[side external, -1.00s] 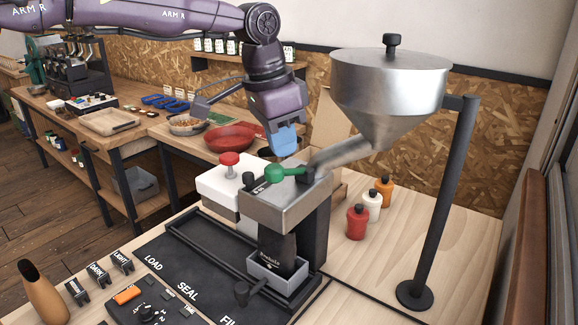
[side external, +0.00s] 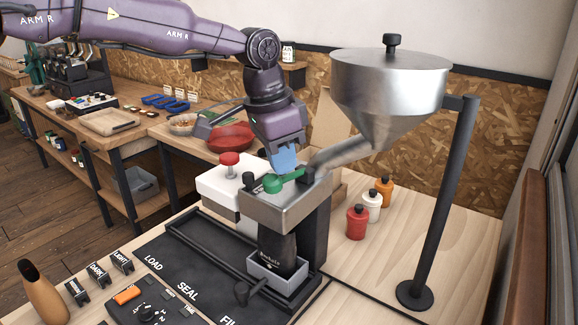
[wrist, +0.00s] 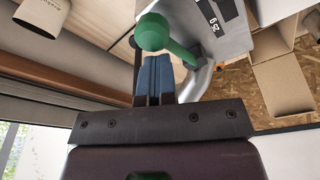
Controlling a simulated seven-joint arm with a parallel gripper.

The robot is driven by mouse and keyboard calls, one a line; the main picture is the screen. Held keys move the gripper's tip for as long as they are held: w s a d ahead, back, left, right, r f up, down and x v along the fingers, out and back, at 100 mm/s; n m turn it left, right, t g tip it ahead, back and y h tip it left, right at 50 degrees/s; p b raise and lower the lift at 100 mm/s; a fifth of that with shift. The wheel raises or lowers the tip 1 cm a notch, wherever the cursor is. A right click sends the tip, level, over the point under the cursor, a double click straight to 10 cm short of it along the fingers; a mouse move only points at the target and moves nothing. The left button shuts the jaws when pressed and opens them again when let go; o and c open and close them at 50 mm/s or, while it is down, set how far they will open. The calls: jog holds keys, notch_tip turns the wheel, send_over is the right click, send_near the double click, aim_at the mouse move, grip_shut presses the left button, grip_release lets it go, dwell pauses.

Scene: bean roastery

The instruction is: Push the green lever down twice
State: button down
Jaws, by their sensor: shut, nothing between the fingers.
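The green lever (side external: 285,182) is on top of the metal filling machine (side external: 262,214), its round knob at the left end. In the wrist view the green knob (wrist: 153,32) is at the top, just beyond my fingertips. My gripper (side external: 285,160) is shut and empty, its blue fingers pointing down right above the lever. The fingers (wrist: 154,78) are closed together in the wrist view. I cannot tell whether the fingertips touch the lever. A black bag (side external: 276,246) stands under the machine in a grey tray.
The steel hopper (side external: 390,90) and its post (side external: 447,200) stand to the right, its chute reaching towards the machine. A white box with a red button (side external: 229,159) is close on the left. Red, white and orange bottles (side external: 371,205) stand at right.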

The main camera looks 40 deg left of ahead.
jog(key=shift+f, duration=0.85)
notch_tip(320, 180, up, 6)
dwell(0.5)
jog(key=shift+r, duration=0.15)
dwell(1.5)
notch_tip(320, 180, up, 5)
jog(key=s, duration=0.1)
jog(key=shift+s+a+f, duration=0.1)
jog(key=shift+a+f, duration=0.1)
jog(key=shift+f, duration=1.35)
jog(key=shift+s+a+f, duration=0.1)
jog(key=shift+a+f, duration=0.1)
jog(key=shift+f, duration=1.35)
jog(key=shift+w, duration=0.15)
